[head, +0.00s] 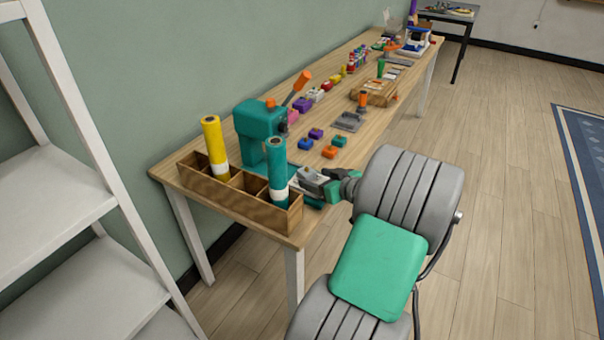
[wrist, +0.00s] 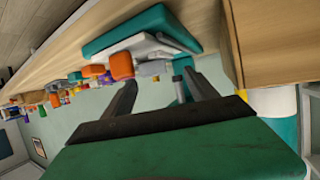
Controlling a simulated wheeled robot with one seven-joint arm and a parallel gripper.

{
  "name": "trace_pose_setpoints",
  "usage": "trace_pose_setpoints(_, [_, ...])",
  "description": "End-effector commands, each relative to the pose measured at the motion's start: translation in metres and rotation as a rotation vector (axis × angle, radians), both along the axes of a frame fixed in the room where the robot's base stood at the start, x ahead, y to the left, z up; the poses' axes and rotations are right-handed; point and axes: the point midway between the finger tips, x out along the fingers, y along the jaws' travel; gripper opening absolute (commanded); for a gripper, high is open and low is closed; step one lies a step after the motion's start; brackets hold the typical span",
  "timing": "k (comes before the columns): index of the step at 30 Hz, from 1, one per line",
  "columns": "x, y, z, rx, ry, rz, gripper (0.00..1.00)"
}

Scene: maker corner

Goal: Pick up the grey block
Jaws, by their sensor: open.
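A small grey block (wrist: 152,68) shows in the wrist view, beyond the fingertips and in the gap between them. It is beside an orange block (wrist: 121,66). My gripper (wrist: 160,86) is open, with nothing between its fingers. In the head view my gripper (head: 332,182) is low over the near end of the wooden table (head: 265,213), beside a grey piece on a teal base (head: 313,202). I cannot tell whether that grey piece is the block, as my gripper partly covers it.
A wooden divided box (head: 235,202) holding a yellow tube (head: 214,142) and a teal tube (head: 277,165) stands at the table's near end. A teal machine (head: 258,128) stands behind. Several coloured blocks lie farther along. A white shelf (head: 65,200) is at left.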

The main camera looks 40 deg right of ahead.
Motion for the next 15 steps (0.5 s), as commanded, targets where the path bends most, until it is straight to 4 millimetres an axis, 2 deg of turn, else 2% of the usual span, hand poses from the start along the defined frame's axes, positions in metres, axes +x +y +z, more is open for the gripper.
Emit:
trace_pose_setpoints(7, [0.037,-0.010,-0.015,0.000,0.000,-0.004,0.67])
trace_pose_setpoints(15, [0.044,-0.010,-0.017,0.000,0.001,-0.005,0.67])
